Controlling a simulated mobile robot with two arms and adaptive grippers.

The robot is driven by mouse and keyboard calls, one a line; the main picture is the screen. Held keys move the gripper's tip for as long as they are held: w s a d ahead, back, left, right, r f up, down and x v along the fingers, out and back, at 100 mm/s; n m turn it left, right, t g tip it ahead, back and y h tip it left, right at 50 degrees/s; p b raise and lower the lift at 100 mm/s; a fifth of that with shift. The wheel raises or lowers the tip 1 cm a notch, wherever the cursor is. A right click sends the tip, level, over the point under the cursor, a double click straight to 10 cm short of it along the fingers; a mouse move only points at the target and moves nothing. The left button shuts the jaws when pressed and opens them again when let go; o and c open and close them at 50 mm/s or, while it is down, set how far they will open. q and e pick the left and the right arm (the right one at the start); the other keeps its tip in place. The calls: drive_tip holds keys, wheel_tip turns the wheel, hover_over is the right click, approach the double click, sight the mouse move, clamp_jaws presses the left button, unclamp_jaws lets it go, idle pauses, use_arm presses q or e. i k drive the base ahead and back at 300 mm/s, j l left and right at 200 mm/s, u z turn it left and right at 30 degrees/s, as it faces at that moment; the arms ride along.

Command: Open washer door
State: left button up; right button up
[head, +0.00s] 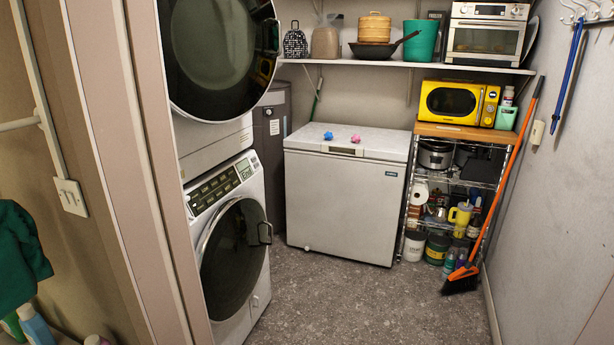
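A stacked washer and dryer stand at the left of the small room, just past the door frame. The lower machine, the washer (208,179), is white with a control panel along its top front edge. Its round dark door (234,258) has a silver rim and looks shut, with a handle (265,232) at its right edge. The upper machine's round dark door (215,45) is cut off by the top of the picture and also looks shut. Neither of my grippers shows in the head view.
A door frame (115,150) stands at the left, before the machines. A white chest freezer (346,205) stands at the back. A wire rack (405,200) and an orange broom (500,190) stand at the right. The grey floor (350,300) between them is clear.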

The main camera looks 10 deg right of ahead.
sight(232, 249)
drive_tip(key=i+l+z, duration=0.25)
drive_tip(key=i, duration=0.75)
drive_tip(key=i+z, duration=0.25)
drive_tip(key=i, duration=0.7)
drive_tip(key=i+u, duration=0.1)
drive_tip(key=i, duration=0.4)
drive_tip(key=u, duration=1.5)
